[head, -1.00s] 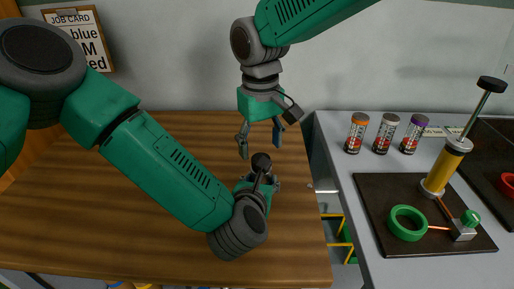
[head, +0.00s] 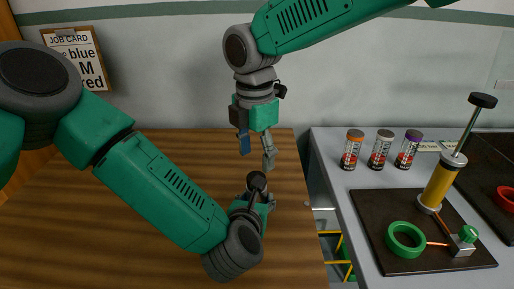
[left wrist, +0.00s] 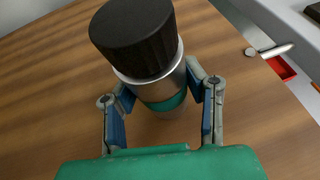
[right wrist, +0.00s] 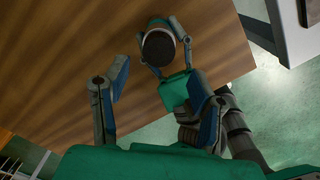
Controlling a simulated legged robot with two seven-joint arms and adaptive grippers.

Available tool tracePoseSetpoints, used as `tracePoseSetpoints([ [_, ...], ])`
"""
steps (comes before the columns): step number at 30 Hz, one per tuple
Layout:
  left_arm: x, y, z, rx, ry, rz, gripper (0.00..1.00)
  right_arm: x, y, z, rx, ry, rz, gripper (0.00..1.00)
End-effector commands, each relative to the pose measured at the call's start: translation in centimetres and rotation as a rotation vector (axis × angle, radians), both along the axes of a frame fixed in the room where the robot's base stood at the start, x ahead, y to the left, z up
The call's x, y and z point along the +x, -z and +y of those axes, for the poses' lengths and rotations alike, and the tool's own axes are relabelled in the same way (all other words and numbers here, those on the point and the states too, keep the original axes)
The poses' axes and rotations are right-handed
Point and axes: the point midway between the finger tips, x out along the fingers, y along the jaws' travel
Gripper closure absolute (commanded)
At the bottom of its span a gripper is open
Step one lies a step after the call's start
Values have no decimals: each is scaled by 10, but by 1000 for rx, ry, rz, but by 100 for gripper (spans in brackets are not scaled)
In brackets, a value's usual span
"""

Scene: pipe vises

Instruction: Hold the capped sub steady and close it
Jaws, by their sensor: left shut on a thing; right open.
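The capped sub (left wrist: 158,85) is a silver cylinder with a green band and a ribbed black cap (left wrist: 135,38). It stands upright over the wooden bench in the left wrist view. My left gripper (left wrist: 163,100) is shut around its body, one finger on each side. My right gripper (head: 257,150) hangs open and empty, pointing down just above the cap. In the right wrist view the cap (right wrist: 158,48) lies beyond the open fingers, apart from them.
The wooden bench (head: 100,240) is mostly clear. A grey counter (head: 345,180) to the right holds several small cans (head: 382,148) and a black mat (head: 400,265) with a green ring (head: 405,240) and a yellow pump (head: 440,185). A job card (head: 77,58) is on the wall.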

Motion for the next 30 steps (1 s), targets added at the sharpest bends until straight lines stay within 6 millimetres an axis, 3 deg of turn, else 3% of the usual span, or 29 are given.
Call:
tracePoseSetpoints([
  [6,0,0,0,0,1,0,100,0,-7,-1,-18,-486,3,48],
  [12,0,0,0,0,0,0,100,0,-10,-2,-33,-773,5,48],
  [18,0,0,0,0,0,0,100,1,-12,-2,-39,-871,6,48],
  [30,0,0,0,0,0,0,100,1,-6,-2,-39,-873,8,48],
])
